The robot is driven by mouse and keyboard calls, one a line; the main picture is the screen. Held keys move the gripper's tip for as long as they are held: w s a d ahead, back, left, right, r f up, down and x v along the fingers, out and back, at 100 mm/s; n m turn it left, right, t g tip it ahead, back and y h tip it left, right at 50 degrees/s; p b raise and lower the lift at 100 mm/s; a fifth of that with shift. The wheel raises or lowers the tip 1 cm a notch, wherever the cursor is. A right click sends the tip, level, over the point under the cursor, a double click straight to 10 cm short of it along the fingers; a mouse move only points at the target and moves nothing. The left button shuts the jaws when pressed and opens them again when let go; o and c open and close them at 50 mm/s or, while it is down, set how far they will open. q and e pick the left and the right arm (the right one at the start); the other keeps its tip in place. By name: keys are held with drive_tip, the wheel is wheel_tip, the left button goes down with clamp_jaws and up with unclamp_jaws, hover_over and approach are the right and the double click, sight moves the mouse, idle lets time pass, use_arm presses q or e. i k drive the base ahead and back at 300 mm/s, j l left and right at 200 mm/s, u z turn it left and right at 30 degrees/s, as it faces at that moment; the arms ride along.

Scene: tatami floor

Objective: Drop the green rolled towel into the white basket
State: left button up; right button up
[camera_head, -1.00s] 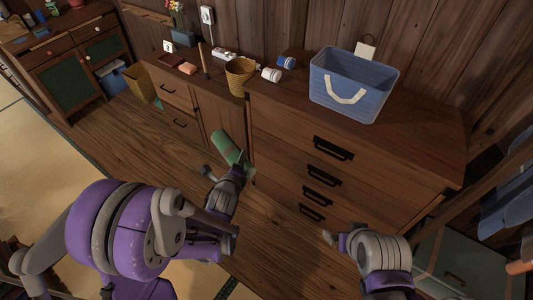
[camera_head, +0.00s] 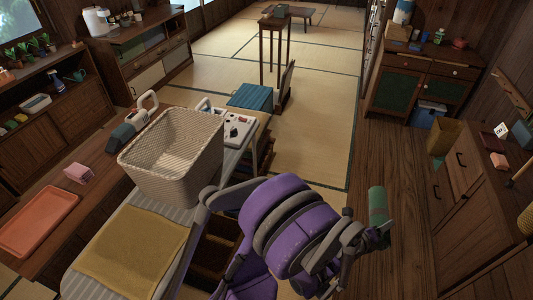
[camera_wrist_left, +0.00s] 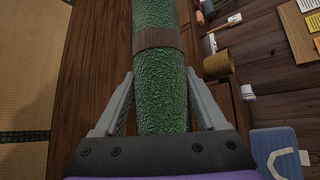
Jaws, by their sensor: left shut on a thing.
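The green rolled towel (camera_head: 378,207) is upright in my left gripper (camera_head: 372,236), in the air over the wooden floor at the right of the head view. In the left wrist view the towel (camera_wrist_left: 162,70), with a brown band around it, stands between the two fingers of my left gripper (camera_wrist_left: 162,105), which is shut on it. The white basket (camera_head: 172,160), woven and open at the top, stands on a striped ironing board at the left of the head view, well apart from the gripper. My right gripper is out of view.
A yellow folded cloth (camera_head: 130,252) lies on the ironing board (camera_head: 82,258) in front of the basket. An orange tray (camera_head: 38,220) lies at the left.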

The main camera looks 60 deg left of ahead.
sight(178, 161)
drive_tip(key=k+l+u, duration=0.1)
drive_tip(key=u, duration=0.35)
drive_tip(key=k+u, duration=0.1)
drive_tip(key=u, duration=0.35)
drive_tip(key=k+l+u, duration=0.1)
drive_tip(key=u, duration=0.4)
drive_tip(key=i+u, duration=0.1)
drive_tip(key=u, duration=0.35)
drive_tip(key=i+l+u, duration=0.1)
drive_tip(key=u, duration=0.3)
drive_tip(key=i+l+u, duration=0.1)
drive_tip(key=u, duration=1.3)
drive_tip(key=l+u, duration=0.2)
drive_tip(key=u, duration=0.2)
drive_tip(key=l+u, duration=0.2)
drive_tip(key=u, duration=0.2)
drive_tip(key=l+u, duration=0.35)
drive_tip(key=k+l+u, duration=0.15)
drive_tip(key=l+u, duration=0.2)
drive_tip(key=k+l+u, duration=0.2)
drive_tip(key=u, duration=0.2)
drive_tip(key=k+l+u, duration=0.25)
drive_tip(key=k+l, duration=0.35)
drive_tip(key=l, duration=0.15)
drive_tip(key=k+l, duration=0.55)
